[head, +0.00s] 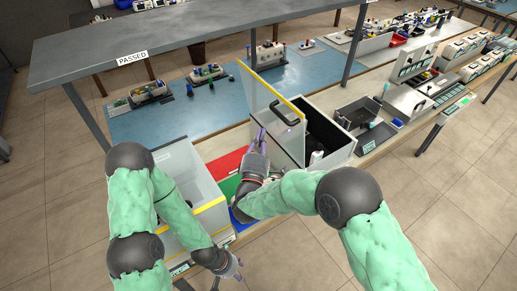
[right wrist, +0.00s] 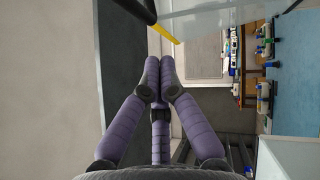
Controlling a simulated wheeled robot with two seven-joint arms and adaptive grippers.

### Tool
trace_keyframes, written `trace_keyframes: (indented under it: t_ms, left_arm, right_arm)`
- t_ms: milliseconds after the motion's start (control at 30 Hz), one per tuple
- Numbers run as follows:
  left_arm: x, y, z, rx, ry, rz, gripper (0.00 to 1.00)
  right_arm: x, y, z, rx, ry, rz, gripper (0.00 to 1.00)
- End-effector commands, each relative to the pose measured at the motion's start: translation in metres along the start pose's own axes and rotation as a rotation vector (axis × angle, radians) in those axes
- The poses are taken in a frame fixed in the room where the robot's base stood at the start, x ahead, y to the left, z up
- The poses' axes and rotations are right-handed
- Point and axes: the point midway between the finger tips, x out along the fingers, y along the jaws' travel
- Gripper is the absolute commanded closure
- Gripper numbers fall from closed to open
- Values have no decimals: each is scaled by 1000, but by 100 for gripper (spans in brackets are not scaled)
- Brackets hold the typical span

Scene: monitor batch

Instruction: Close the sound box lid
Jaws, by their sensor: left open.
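The sound box (head: 292,148) is a pale box with a dark interior, right of centre in the head view. Its clear lid (head: 262,98), with a yellow edge and black handle, stands raised and open. A small white item (head: 317,157) is by the box's opening. My right gripper (head: 257,136) is beside the box's left side, below the lid. In the right wrist view its purple fingers (right wrist: 159,72) meet with nothing visible between them, and the yellow edge shows just beyond; contact cannot be told. My left gripper (head: 237,270) is open and empty, low at the bench's front.
A second clear-walled box with a yellow edge (head: 205,207) stands at left. Red (head: 226,164) and green mats lie between the boxes. A grey shelf marked PASSED (head: 133,58) overhangs the back. Dark trays (head: 358,112) stand at right. Floor in front is clear.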

Motion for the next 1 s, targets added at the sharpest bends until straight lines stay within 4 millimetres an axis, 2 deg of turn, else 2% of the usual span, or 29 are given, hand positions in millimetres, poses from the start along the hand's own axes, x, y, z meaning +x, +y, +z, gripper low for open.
trace_keyframes:
  t_ms: [100, 300, 1000]
  left_arm:
    - [-2, 1, 0, 0, 0, 0, 53]
    - [-5, 2, 0, 0, 0, 0, 53]
    - [-10, 4, 0, 0, 0, 0, 53]
  right_arm:
    - [19, 0, 7, 0, -4, 0, 100]
    - [35, 0, 23, 0, -1, -1, 100]
    - [46, 2, 34, 18, 0, -17, 100]
